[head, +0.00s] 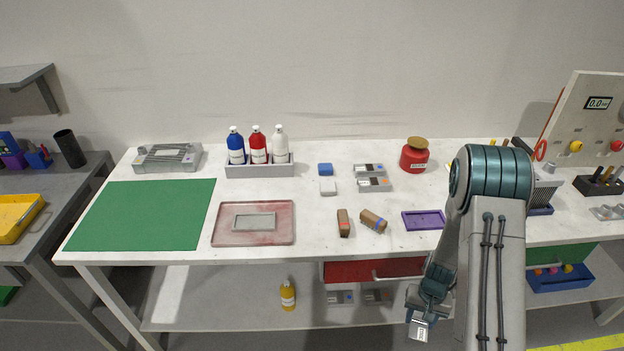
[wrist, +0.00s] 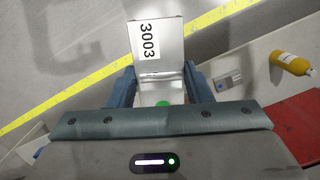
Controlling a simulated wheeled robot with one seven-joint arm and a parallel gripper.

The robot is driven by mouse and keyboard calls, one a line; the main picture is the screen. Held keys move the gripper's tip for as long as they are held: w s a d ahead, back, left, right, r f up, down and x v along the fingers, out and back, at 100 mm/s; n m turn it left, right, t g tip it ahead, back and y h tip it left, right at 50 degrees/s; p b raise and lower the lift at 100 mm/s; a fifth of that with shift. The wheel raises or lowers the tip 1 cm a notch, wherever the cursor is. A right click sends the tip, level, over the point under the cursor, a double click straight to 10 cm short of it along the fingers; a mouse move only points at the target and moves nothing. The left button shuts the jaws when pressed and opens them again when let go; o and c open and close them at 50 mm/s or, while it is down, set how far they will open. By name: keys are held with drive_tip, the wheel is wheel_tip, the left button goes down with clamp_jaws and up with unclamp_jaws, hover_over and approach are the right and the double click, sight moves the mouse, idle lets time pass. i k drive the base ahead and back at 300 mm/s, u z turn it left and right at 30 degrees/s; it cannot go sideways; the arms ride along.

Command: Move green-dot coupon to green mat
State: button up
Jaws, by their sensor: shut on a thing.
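The green-dot coupon is a light grey metal plate with a white label reading 3003 and a green dot near its base; it shows in the wrist view (wrist: 172,62) and in the head view (head: 420,329). My gripper (wrist: 161,88) is shut on it, one finger at each side. In the head view my gripper (head: 428,309) hangs in front of the bench, below the level of its top, with the coupon pointing down. The green mat (head: 145,214) lies flat and bare on the bench top at the left.
On the bench (head: 310,247) are a reddish tray (head: 284,236) with a grey plate, two brown pieces (head: 343,222), a purple tray (head: 423,230) and a bottle rack (head: 260,170). A red drawer front (head: 372,270) and a yellow bottle (head: 288,296) are below the top.

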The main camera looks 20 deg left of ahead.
sight(146, 212)
drive_tip(key=z, duration=2.55)
drive_tip(key=k, duration=2.55)
drive_tip(key=u, duration=2.6)
